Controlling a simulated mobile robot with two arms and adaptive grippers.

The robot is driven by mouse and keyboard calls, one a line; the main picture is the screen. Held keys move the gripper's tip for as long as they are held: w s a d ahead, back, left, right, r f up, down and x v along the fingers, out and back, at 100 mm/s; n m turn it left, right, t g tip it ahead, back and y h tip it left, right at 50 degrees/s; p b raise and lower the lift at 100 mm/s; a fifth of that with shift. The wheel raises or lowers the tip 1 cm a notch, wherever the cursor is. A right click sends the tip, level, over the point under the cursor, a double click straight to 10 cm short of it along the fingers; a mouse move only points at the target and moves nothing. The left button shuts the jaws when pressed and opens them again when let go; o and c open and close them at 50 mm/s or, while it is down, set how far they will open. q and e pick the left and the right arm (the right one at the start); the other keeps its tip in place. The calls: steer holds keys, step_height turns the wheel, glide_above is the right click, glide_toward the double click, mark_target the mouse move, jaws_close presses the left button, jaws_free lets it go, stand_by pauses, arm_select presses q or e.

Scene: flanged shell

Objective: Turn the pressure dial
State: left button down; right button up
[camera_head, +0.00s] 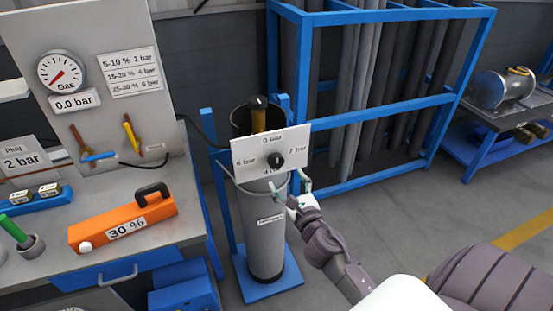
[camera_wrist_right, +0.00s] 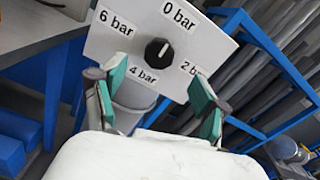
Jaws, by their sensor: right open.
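The pressure dial is a small black knob (camera_head: 276,159) on a white plate (camera_head: 246,158) fixed to the front of a grey cylinder (camera_head: 266,240). The plate carries 0, 2, 4 and 6 bar labels. In the right wrist view the knob (camera_wrist_right: 158,51) shows a light mark that seems to point toward the 0 bar label (camera_wrist_right: 179,15). My right gripper (camera_head: 290,185) is open just below and in front of the plate. Its green-padded fingers (camera_wrist_right: 160,84) are spread below the knob, apart from it, with nothing between them. My left gripper is not in view.
A workbench at left holds an orange 30 % block (camera_head: 122,221) and a panel with a gas gauge (camera_head: 61,72) reading 0.0 bar. A blue rack of grey pipes (camera_head: 390,100) stands behind the cylinder. Open floor (camera_head: 430,215) lies to the right.

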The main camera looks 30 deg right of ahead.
mark_target(277, 163)
steer(key=p+x, duration=0.1)
steer(key=x, duration=0.8)
steer(key=shift+w, duration=0.35)
steer(key=shift+c, duration=0.3)
steer(key=c, duration=1.1)
